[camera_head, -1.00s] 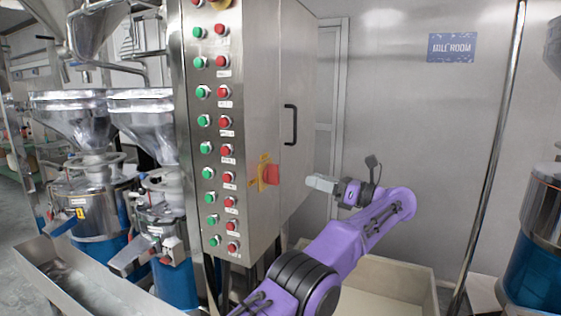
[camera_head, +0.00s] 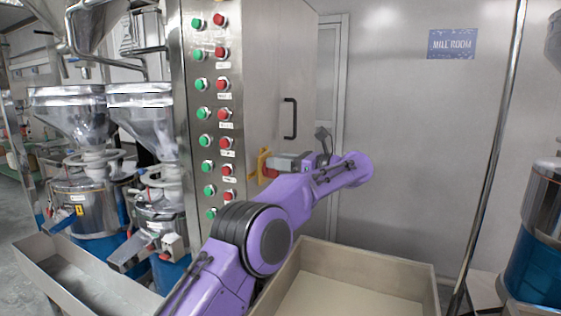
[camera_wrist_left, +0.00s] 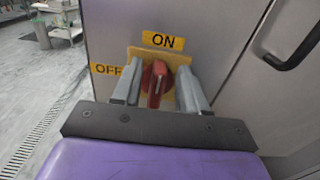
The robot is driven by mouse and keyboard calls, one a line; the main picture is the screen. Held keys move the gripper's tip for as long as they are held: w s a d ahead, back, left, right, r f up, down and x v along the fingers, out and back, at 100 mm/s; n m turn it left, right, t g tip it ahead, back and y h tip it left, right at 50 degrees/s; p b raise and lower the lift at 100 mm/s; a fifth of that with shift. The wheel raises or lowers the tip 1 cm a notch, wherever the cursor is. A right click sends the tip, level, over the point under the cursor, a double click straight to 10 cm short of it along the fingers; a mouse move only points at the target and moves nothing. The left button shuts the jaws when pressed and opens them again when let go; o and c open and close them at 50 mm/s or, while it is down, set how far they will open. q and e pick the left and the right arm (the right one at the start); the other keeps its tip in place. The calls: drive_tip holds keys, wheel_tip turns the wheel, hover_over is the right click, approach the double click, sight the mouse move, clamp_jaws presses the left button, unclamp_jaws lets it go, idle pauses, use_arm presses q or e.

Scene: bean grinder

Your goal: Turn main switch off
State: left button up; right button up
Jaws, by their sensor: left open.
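The red main switch (camera_wrist_left: 155,82) sits on a yellow plate on the side of the steel cabinet. In the left wrist view its handle stands about upright, below the "ON" label (camera_wrist_left: 163,40); the "OFF" label (camera_wrist_left: 106,69) is to its left. My left gripper (camera_wrist_left: 158,88) is open, with one finger on each side of the red handle; whether they touch it I cannot tell. In the head view my left gripper (camera_head: 276,163) covers most of the switch, and the yellow plate (camera_head: 262,162) shows at its edge. My right gripper is not in view.
The steel cabinet (camera_head: 262,70) carries rows of green and red buttons on its front and a black door handle (camera_head: 290,118) on its side. A cream bin (camera_head: 345,262) stands below my left arm. Hoppered grinders (camera_head: 85,190) stand at the left.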

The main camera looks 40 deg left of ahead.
use_arm(q)
drive_tip(key=shift+c, duration=0.3)
